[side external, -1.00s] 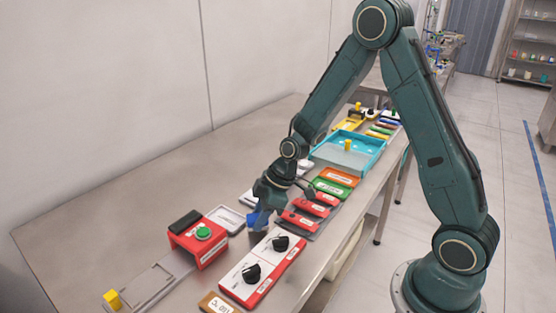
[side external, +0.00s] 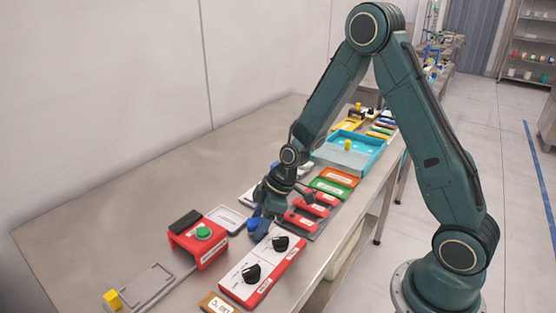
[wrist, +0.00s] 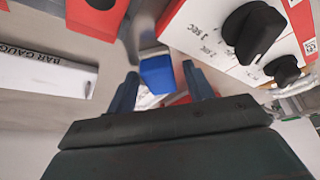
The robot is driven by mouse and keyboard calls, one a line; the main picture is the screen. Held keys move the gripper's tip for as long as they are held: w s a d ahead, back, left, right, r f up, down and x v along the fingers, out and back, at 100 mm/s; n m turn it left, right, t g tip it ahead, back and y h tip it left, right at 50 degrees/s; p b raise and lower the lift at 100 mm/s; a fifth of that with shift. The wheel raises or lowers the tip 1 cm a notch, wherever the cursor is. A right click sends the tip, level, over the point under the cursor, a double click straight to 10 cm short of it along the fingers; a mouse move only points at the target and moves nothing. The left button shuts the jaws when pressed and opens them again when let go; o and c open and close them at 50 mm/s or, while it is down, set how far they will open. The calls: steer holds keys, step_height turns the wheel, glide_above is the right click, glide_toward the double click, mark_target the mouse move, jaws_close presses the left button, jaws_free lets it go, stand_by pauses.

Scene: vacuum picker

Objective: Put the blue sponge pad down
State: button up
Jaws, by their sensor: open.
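The blue sponge pad (wrist: 157,74) is a small blue block between the two fingers of my gripper (wrist: 160,82) in the wrist view. Gaps show between the pad and the fingers, which are open on either side of it. In the side external view the pad (side external: 253,225) shows low, at the lower left of my gripper (side external: 266,212), just behind the white-and-red dial panel (side external: 255,262). My gripper hides part of the pad there. I cannot tell exactly what surface lies under the pad.
The dial panel with two black knobs is close in front. A red box with a green button (side external: 203,235) stands to the left. A pale labelled tray (side external: 228,218) lies behind, and red-handled tools (side external: 305,215) lie to the right. The table's back left is clear.

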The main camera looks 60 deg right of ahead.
steer(key=shift+r, duration=0.15)
steer(key=v, duration=1.2)
steer(key=shift+r, duration=0.1)
stand_by(0.6)
steer(key=s+a+r+m+t+h, duration=0.1)
steer(key=s+r+m, duration=0.3)
steer(key=s, duration=0.6)
steer(key=s+a+r+m+t+h, duration=0.1)
steer(key=s+r+m+h, duration=0.1)
steer(key=s+r+m, duration=0.3)
steer(key=s+r, duration=0.4)
steer(key=s, duration=0.1)
steer(key=shift+s+a+r+h, duration=0.25)
steer(key=shift+s+r+h, duration=0.05)
steer(key=shift+s, duration=0.1)
steer(key=shift+o, duration=0.5)
